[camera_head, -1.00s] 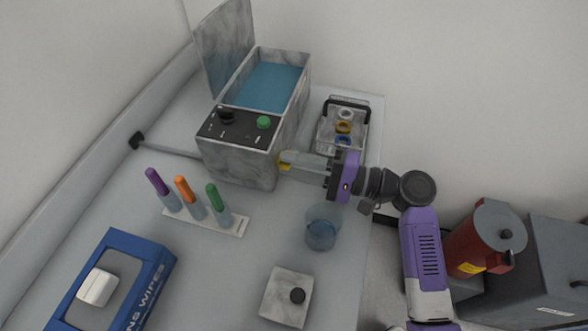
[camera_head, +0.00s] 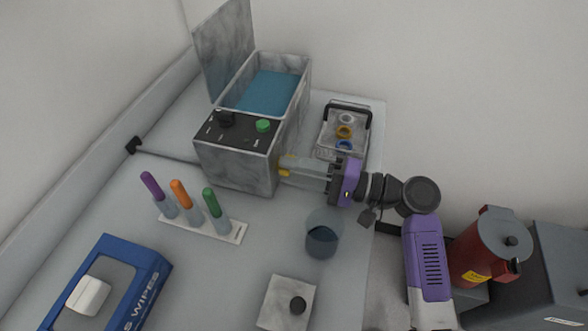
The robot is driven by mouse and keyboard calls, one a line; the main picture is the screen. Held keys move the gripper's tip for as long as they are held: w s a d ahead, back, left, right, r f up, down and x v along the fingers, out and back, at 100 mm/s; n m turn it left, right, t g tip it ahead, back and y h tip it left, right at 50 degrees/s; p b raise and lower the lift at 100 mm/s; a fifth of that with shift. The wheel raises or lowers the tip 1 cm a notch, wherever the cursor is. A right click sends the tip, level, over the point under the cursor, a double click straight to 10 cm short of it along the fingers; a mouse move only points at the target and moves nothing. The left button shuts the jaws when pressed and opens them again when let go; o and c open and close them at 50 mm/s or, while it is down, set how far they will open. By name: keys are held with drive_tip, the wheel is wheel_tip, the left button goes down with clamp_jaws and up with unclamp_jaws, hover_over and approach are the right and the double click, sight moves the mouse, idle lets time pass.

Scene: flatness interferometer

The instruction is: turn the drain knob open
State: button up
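A grey marbled bath (camera_head: 240,167) with a raised lid and blue liquid inside stands at the back of the table. The yellow drain knob (camera_head: 284,171) is low on its right side, partly hidden by my fingertips. My gripper (camera_head: 292,166) reaches in from the right, roughly level, with its fingers at the knob. Bits of yellow show above and below the fingers. The fingers look closed on the knob, though the contact itself is small and partly hidden.
A carrier with rings (camera_head: 344,117) stands behind my gripper, a glass beaker (camera_head: 322,234) in front. Coloured-handled tools (camera_head: 186,203) stand in a rack at left. A blue wipes box (camera_head: 115,285), a plate with a black knob (camera_head: 286,302) and a red canister (camera_head: 487,246) are nearer.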

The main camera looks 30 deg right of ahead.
drive_tip(key=shift+b+v, duration=0.4)
drive_tip(key=shift+v, duration=3.5)
drive_tip(key=shift+d, duration=0.1)
